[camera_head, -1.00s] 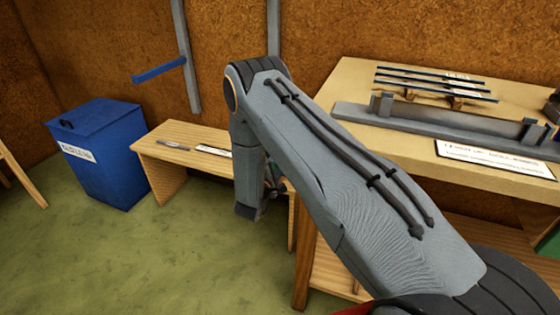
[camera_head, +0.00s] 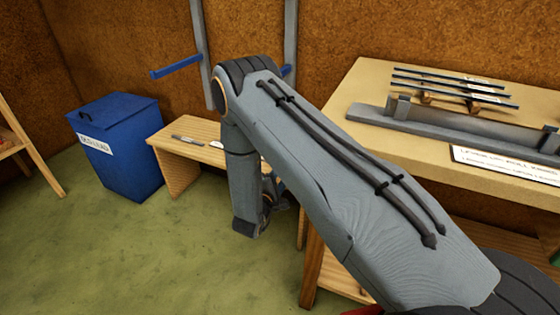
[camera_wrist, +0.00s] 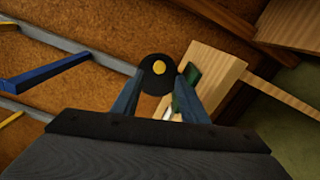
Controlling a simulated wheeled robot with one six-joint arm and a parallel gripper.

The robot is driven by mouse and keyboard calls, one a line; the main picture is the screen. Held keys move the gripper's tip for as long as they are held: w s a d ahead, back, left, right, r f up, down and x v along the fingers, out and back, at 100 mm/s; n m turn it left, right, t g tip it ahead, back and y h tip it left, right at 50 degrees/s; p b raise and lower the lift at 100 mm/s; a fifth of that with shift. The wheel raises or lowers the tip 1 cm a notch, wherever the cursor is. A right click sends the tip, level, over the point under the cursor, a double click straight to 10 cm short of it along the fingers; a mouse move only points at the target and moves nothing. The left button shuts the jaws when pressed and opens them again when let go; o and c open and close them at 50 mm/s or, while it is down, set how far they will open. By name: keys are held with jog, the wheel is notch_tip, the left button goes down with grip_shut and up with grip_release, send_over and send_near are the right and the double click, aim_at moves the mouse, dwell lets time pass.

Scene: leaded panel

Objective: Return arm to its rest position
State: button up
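My grey arm (camera_head: 340,170) reaches across the head view from the lower right, and its outer part hangs down in front of the low wooden bench. My gripper (camera_head: 274,190) is small and partly hidden beside the wrist there. In the wrist view two blue-grey fingers of my gripper (camera_wrist: 160,85) stand apart. A dark round piece with a yellow dot (camera_wrist: 158,75) fills the space between their tips. I cannot tell whether the fingers grip it. A green piece (camera_wrist: 187,95) shows at the right finger.
A blue lidded bin (camera_head: 118,148) stands left of the low bench (camera_head: 180,155). The worktable (camera_head: 350,88) at right carries dark bars (camera_head: 450,84), a grey fixture (camera_head: 440,125) and a white label (camera_head: 510,162). A blue bar (camera_head: 177,67) juts from the wall. Green floor is clear at lower left.

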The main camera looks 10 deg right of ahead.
jog(key=w+a+r+m+g+y, duration=0.2)
jog(key=w+a+r+m+y, duration=0.15)
jog(key=a+r+y, duration=0.3)
jog(key=s+a+r+m+g+y, duration=0.2)
jog(key=s+a+r+g+y, duration=0.25)
jog(key=s+a+r, duration=0.35)
jog(key=s+d+r+m+g, duration=0.2)
jog(key=s+d+r+g, duration=0.15)
jog(key=s, duration=0.85)
jog(key=s+d+r+m+g, duration=0.2)
jog(key=s+r, duration=0.3)
jog(key=s, duration=0.6)
jog(key=s+d+r+m+g, duration=0.2)
jog(key=s+d+r+g, duration=0.15)
jog(key=s, duration=0.85)
jog(key=d+r+m+p, duration=0.2)
jog(key=d+r+p, duration=0.5)
jog(key=p, duration=0.9)
jog(key=shift+w+d+r+t, duration=0.3)
jog(key=shift+d+r+t, duration=0.15)
jog(key=shift+r, duration=0.15)
